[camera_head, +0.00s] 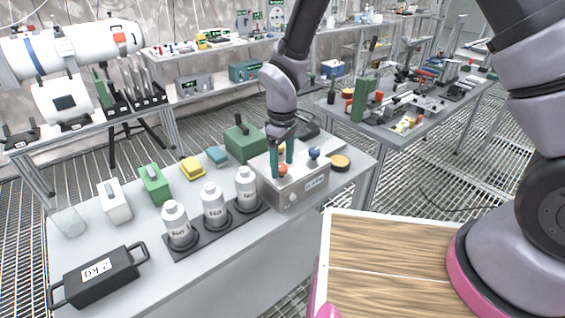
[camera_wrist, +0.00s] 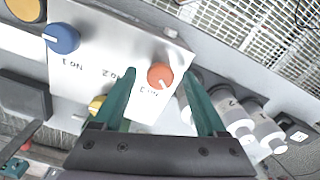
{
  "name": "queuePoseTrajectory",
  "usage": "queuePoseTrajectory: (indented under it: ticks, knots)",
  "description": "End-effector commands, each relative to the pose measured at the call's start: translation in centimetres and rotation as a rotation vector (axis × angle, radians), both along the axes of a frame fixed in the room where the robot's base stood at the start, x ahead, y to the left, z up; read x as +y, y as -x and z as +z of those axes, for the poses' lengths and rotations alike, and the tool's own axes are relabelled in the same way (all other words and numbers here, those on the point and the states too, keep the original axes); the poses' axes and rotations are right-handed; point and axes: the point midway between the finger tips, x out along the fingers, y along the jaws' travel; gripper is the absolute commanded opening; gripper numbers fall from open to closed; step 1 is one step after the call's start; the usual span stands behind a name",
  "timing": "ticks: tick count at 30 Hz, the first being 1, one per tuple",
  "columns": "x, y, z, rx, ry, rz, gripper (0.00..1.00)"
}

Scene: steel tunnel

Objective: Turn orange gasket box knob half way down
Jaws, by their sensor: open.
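The steel gasket box (camera_head: 300,190) stands near the right end of the grey table. Its orange knob (camera_head: 283,170) is on the top face, and it also shows in the wrist view (camera_wrist: 160,75), labelled No.3, with a pale pointer mark towards the lower right. A blue knob (camera_wrist: 62,38), labelled No.1, and a yellow knob (camera_wrist: 97,105) are on the same face. My gripper (camera_head: 281,162) points down over the box. In the wrist view its green fingers (camera_wrist: 163,78) are spread on either side of the orange knob; whether they touch it I cannot tell.
Several white bottles (camera_head: 213,205) stand in a dark rack just left of the box. A green box (camera_head: 245,142) stands behind it, and a round yellow-topped item (camera_head: 340,162) is to its right. A black weight (camera_head: 97,274) lies at the table's front left.

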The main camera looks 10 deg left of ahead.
Motion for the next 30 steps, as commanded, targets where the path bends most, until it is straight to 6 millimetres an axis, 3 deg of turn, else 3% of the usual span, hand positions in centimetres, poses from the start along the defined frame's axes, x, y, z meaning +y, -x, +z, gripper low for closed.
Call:
queuePoseTrajectory:
  ticks: [9,11,15,30]
  knots:
    - [0.01,-0.01,-0.29,0.0,-0.001,0.0,0.74]
    - [0.01,-0.01,-0.29,0.0,-0.001,0.0,0.55]
    - [0.0,-0.01,-0.28,0.0,0.0,0.0,0.02]
    - [0.02,0.04,-0.3,0.001,0.0,-0.113,0.0]
